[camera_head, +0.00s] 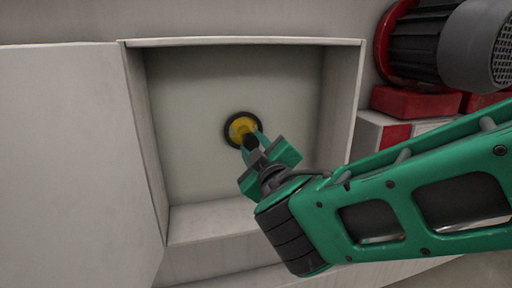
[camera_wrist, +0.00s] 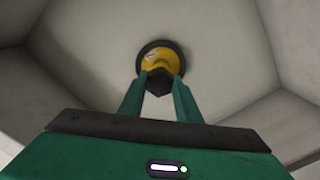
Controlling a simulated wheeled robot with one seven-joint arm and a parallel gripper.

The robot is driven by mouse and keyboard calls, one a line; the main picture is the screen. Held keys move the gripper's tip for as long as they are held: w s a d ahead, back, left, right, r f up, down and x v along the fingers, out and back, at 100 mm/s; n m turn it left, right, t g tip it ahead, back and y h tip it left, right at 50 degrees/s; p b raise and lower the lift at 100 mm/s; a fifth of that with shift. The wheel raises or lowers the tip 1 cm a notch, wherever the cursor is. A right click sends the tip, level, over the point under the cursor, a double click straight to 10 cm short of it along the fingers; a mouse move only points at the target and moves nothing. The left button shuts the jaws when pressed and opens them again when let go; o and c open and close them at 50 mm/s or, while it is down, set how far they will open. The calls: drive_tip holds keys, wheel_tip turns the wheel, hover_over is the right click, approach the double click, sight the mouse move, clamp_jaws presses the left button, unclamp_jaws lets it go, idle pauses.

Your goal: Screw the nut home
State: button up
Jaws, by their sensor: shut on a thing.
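The nut (camera_wrist: 159,82) is a small dark piece between the fingertips of my gripper (camera_wrist: 159,88), in front of a yellow round part (camera_wrist: 160,58) with a dark ring (camera_wrist: 143,50) around it. My gripper is shut on the nut. In the head view the yellow part (camera_head: 240,127) and its dark ring (camera_head: 229,138) sit on the back wall of a recess, and my gripper (camera_head: 251,141) reaches up to it from the lower right. The fingertips and nut cover the lower part of the yellow piece. I cannot tell how far the nut is threaded on.
The recess (camera_head: 190,110) is a pale box with side walls, a top edge and a lower ledge (camera_head: 205,222). A flat pale panel (camera_head: 65,160) stands to its left. A dark grey motor (camera_head: 440,45) on a red mount (camera_head: 415,102) is at upper right, near my arm.

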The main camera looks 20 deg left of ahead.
drive_tip(key=shift+x, duration=1.3)
